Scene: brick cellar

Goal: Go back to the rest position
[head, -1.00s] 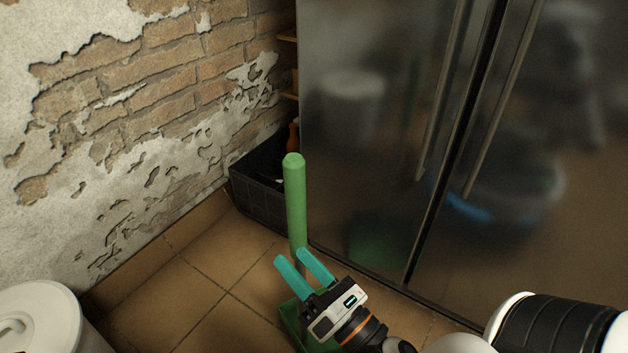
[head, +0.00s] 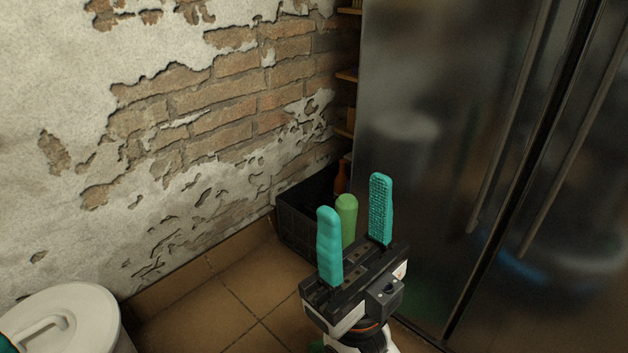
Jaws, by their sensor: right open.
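My right gripper (head: 354,196) is raised in the middle of the head view, its two teal fingers pointing up and spread wide apart. Nothing is held between them. A green upright handle (head: 347,212) shows between the fingers in the picture, apparently behind the gripper; its lower part is hidden by the gripper body. A small teal piece (head: 6,344) at the lower left edge has the colour of my fingers and seems to be a bit of my left gripper; its jaws cannot be made out.
A dark steel fridge (head: 425,150) fills the right side. A black crate (head: 296,217) with an orange-brown bottle (head: 341,178) stands by the brick wall (head: 215,120). A white lidded bin (head: 85,310) is at the lower left. Tiled floor (head: 235,300) is clear between.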

